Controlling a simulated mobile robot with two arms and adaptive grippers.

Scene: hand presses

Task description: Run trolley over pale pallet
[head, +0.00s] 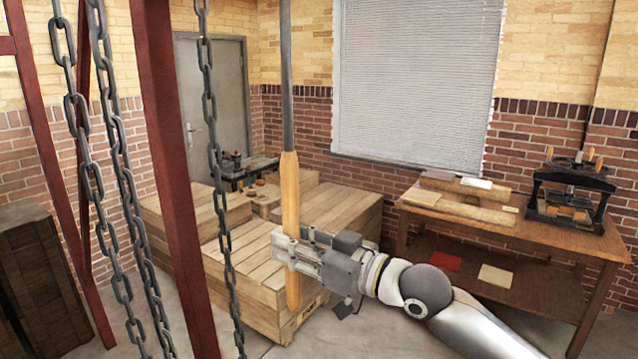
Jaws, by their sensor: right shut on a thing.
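My right gripper (296,255) is shut on the wooden handle (290,195) of a long, upright grey rod (286,75) that runs up out of the top of the view. Dark chains (110,150) hang at the left, and another chain (215,150) hangs left of the rod. The trolley is not in view. Pale planked wooden crates (335,215) stand behind the gripper; I cannot tell whether any of them is the pale pallet. My left gripper is not in view.
Dark red steel posts (168,150) stand at the left, near a dark wooden crate (35,285). A wooden table (430,222) at the right holds boards and a black hand press (572,195). A grey door (213,110) is behind.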

